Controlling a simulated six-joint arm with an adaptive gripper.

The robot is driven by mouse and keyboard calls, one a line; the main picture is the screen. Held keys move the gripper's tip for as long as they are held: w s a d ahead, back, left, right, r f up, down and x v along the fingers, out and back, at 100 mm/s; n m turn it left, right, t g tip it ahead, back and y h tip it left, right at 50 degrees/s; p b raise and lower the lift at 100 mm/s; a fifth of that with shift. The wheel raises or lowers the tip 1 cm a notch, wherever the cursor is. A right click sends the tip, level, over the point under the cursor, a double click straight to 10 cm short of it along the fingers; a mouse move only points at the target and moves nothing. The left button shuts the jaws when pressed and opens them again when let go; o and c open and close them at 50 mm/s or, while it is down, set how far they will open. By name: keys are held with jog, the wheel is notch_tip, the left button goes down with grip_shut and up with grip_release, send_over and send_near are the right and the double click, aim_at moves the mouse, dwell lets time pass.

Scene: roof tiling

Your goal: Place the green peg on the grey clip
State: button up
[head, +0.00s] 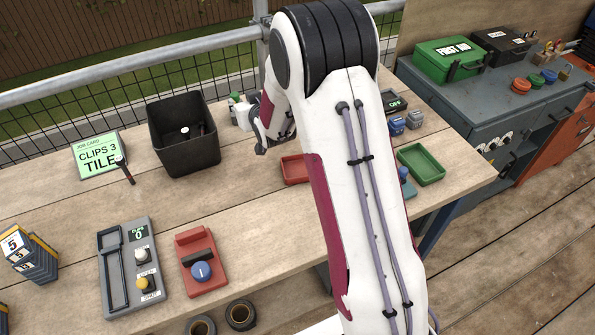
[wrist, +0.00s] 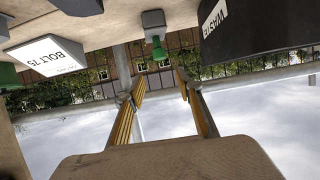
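My gripper (head: 262,148) is above the back of the bench, right of the black bin, and partly hidden by my arm. In the wrist view its two yellow-sided fingers (wrist: 160,80) stand apart with nothing between them, so it is open. The wrist picture is upside down. Ahead of the fingers is a small grey piece (wrist: 153,19) with a green part (wrist: 158,48) on it; I cannot tell if these are the clip and peg. A small green-topped item (head: 235,97) shows beside the gripper in the head view. No other clear green peg or grey clip is visible.
A grey CLIPS counter panel (head: 133,265) reads 0.

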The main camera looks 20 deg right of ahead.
jog(key=s+a+r+g, duration=0.1)
jog(key=s+r+g, duration=0.1)
jog(key=s+r, duration=0.65)
jog(key=s+r+g, duration=0.2)
jog(key=s+r, duration=0.4)
jog(key=s, duration=0.5)
jog(key=s+a+g, duration=0.2)
jog(key=s+g, duration=0.1)
jog(key=s, duration=2.5)
jog(key=shift+s+g, duration=0.25)
jog(key=shift+g, duration=0.05)
